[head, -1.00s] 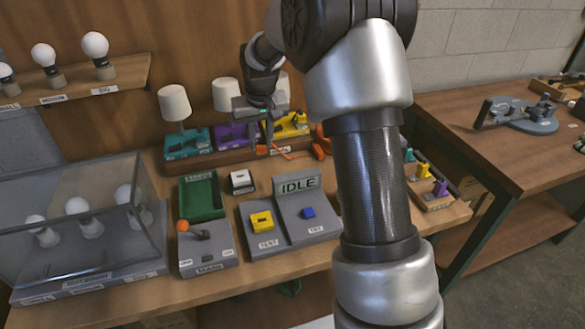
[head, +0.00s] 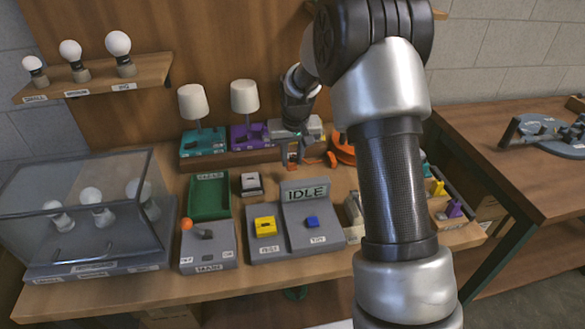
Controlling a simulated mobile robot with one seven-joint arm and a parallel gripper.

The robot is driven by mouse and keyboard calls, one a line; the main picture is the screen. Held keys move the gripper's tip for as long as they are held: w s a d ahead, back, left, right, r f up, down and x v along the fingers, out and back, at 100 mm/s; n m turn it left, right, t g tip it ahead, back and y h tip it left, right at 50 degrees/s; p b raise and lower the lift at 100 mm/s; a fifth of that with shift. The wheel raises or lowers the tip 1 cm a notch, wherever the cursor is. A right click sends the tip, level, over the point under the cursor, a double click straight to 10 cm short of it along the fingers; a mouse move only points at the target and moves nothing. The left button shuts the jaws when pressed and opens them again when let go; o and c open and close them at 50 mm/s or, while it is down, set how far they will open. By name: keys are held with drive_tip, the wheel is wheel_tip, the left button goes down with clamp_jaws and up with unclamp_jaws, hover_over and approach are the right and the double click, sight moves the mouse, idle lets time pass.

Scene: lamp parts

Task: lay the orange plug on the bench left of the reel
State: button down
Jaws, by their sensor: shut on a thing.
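My gripper (head: 293,161) is over the back middle of the bench, just left of the orange reel. It is shut on the orange plug (head: 293,157), a small orange piece low between its fingers. Whether the plug touches the bench cannot be told at this size. A short stretch of orange cord (head: 315,161) lies between the plug and the reel. The orange reel (head: 341,150) stands on the bench, its right side hidden behind my arm.
Teal (head: 203,142) and purple (head: 247,137) lamp bases stand behind on a rack. A green tray (head: 209,195), a small white-topped box (head: 251,184) and the IDLE station (head: 310,225) lie nearer. Bare bench (head: 275,178) shows in front of my gripper.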

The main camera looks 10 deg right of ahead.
sight(293, 163)
drive_tip(key=shift+f, duration=1.75)
drive_tip(key=shift+f+b, duration=0.15)
drive_tip(key=shift+b, duration=0.15)
drive_tip(key=c, duration=1.5)
unclamp_jaws()
drive_tip(key=shift+o, duration=0.2)
